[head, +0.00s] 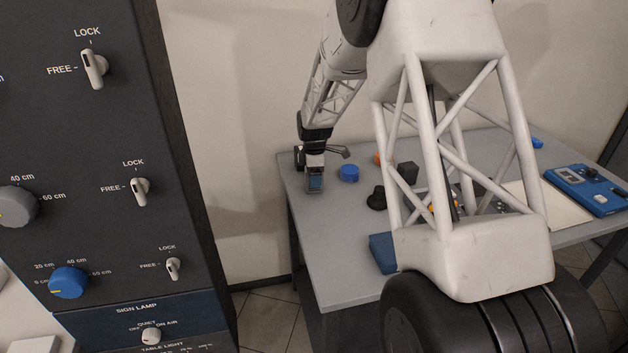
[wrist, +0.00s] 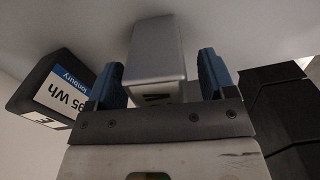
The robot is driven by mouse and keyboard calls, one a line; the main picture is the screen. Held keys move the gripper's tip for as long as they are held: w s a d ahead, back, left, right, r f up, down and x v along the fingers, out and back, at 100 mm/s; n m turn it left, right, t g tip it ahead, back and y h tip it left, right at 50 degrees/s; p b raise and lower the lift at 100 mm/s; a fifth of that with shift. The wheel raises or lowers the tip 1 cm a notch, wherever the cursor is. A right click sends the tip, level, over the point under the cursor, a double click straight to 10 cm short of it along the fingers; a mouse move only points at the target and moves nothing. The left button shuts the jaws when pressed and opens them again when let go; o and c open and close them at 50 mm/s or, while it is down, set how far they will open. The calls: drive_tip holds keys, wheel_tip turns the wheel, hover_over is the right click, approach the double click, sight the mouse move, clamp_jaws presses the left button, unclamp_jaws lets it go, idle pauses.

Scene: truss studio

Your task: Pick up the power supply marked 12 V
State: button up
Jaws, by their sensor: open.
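My gripper (head: 315,186) is low over the left end of the grey table in the head view. In the wrist view its two blue fingers (wrist: 160,78) are open, one on each side of a silver-grey box (wrist: 158,45). The box has dark marking on its near face, partly hidden by the gripper and not readable. I cannot tell whether the fingers touch it. No 12 V marking is readable in either view. A black battery (wrist: 62,88) with a white and blue "95 Wh" label is just left of the gripper in the wrist view.
The grey table (head: 335,265) also holds a blue round piece (head: 348,173), a black box (head: 407,173), a black knob-like piece (head: 376,199), a blue block (head: 382,253) and a blue device (head: 588,190). My arm hides its middle. A dark ribbed thing (wrist: 288,112) is at right in the wrist view.

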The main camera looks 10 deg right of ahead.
idle(0.3)
drive_tip(key=c, duration=1.2)
drive_tip(key=shift+r, duration=0.2)
drive_tip(key=shift+r, duration=1.55)
drive_tip(key=s, duration=0.5)
drive_tip(key=s+r, duration=0.1)
drive_tip(key=s, duration=1)
drive_tip(key=shift+a+r, duration=0.3)
drive_tip(key=shift+a, duration=0.05)
